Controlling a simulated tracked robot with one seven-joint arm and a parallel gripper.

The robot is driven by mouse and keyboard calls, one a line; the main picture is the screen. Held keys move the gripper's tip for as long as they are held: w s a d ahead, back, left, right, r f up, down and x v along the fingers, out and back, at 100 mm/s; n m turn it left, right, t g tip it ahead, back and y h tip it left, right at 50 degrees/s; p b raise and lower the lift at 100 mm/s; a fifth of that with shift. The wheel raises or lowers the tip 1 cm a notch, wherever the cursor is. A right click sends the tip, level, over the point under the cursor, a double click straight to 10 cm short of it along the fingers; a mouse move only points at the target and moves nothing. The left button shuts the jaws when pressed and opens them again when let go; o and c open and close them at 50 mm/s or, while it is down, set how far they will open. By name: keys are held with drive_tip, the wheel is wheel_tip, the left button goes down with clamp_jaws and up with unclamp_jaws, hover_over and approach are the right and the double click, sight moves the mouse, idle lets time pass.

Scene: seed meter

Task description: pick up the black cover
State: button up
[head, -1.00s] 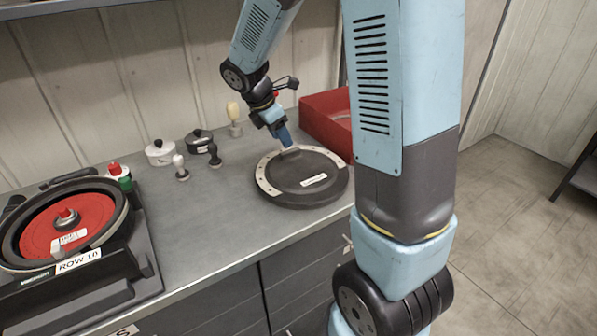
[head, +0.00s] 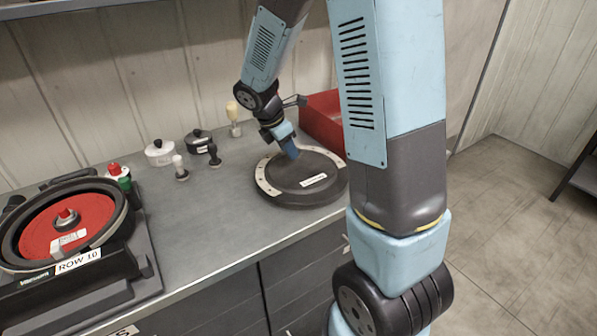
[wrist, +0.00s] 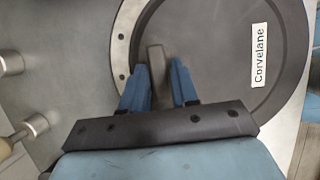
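The black cover (head: 318,187) is a round dark disc with a white label and a pale, hole-studded arc along its left rim. It lies flat on the grey bench and also fills much of the wrist view (wrist: 215,45). A raised grey grip bar (wrist: 157,75) stands on it. My gripper (head: 294,155) points down at the cover's back left part. In the wrist view its two blue fingers (wrist: 158,80) are apart, one on each side of the grip bar, with a gap showing at least on the right. Contact below the fingertips cannot be made out.
A red bin (head: 322,118) stands just behind the cover. Two small lidded pots (head: 160,152) and several knobbed tools (head: 214,155) stand to the left. The seed meter with a red disc (head: 65,228) is at far left. Bare bench (head: 205,225) lies between.

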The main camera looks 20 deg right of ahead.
clamp_jaws()
drive_tip(key=shift+r, duration=0.1)
